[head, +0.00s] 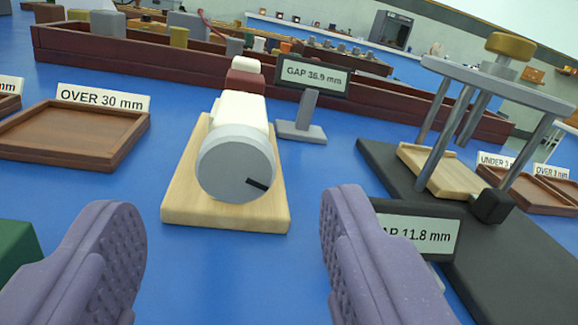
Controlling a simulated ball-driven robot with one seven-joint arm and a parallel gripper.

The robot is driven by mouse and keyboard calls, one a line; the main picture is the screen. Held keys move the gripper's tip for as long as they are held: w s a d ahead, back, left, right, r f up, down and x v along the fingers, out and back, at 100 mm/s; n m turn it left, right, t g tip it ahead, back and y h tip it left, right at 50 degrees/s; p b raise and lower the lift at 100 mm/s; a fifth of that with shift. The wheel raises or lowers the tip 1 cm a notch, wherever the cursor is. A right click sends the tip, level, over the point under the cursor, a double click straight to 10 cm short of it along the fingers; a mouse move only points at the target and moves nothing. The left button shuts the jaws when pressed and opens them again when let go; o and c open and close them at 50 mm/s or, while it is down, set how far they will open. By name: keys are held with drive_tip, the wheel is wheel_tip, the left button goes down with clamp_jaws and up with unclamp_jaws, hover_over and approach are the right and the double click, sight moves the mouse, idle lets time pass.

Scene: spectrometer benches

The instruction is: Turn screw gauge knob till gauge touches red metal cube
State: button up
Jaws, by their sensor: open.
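The screw gauge stands on a pale wooden base (180,200) on the blue bench. Its round grey knob (233,170) faces me, with a black mark at its lower right. Behind the knob is the white gauge body (240,107). Beyond that sits a dark red cube (244,82), with a pale block (246,65) behind it. Whether the gauge touches the cube is hidden by the body. A display (312,74) behind reads GAP 36.9 mm. My gripper (232,208) is open, its purple fingers nearer than the knob, spread to either side and empty.
A second gauge on a black base (385,165) stands right, with metal posts and a sign (425,235) reading 11.8 mm, partly behind my right finger. A wooden tray (75,135) labelled OVER 30 mm is left. A long red-brown crate (130,58) crosses the back.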

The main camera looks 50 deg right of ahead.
sight(235, 173)
drive_tip(key=b+x, duration=0.1)
drive_tip(key=x, duration=0.3)
drive_tip(key=shift+w+d, duration=0.1)
drive_tip(key=shift+w, duration=0.05)
drive_tip(key=shift+c, duration=0.2)
drive_tip(key=c, duration=1)
